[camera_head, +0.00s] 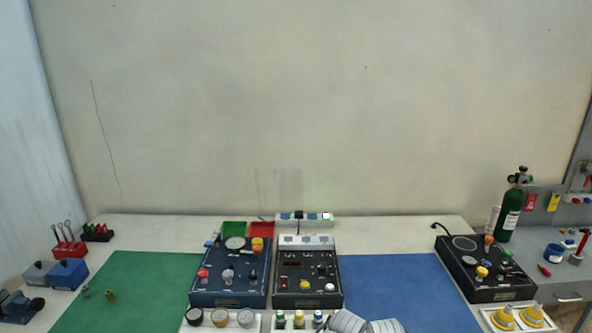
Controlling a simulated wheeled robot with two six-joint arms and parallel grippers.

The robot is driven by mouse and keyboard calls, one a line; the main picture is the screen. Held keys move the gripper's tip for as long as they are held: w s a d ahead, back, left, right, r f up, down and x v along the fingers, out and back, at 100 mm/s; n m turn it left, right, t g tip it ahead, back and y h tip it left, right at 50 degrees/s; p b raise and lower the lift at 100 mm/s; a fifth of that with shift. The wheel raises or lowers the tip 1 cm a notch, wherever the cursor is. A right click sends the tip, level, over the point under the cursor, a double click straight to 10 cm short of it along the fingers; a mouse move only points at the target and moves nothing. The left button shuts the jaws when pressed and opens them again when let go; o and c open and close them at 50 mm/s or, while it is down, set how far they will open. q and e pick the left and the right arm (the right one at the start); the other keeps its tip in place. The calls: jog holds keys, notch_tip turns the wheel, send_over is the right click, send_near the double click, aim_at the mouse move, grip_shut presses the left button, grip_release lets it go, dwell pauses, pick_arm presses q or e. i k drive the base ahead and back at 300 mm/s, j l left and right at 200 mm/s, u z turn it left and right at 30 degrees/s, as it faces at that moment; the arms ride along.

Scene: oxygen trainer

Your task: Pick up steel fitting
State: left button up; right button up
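A dark blue panel box (229,297) borders the green mat on the right, with a black panel box (307,298) beside it. Blue boxes (68,275) and a red rack (70,249) stand left of the mat. A blue mat (400,290) lies clear further right.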

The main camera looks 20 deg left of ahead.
aim_at(84, 289)
jog(key=k+j, duration=0.1)
jog(key=j, duration=0.35)
jog(key=k+j, duration=0.1)
jog(key=j, duration=0.35)
jog(key=k+j, duration=0.1)
jog(key=j, duration=0.3)
jog(key=k+j, duration=0.1)
jog(key=j, duration=0.35)
jog(key=k+j, duration=0.1)
jog(key=j, duration=1.75)
jog(key=i, duration=0.2)
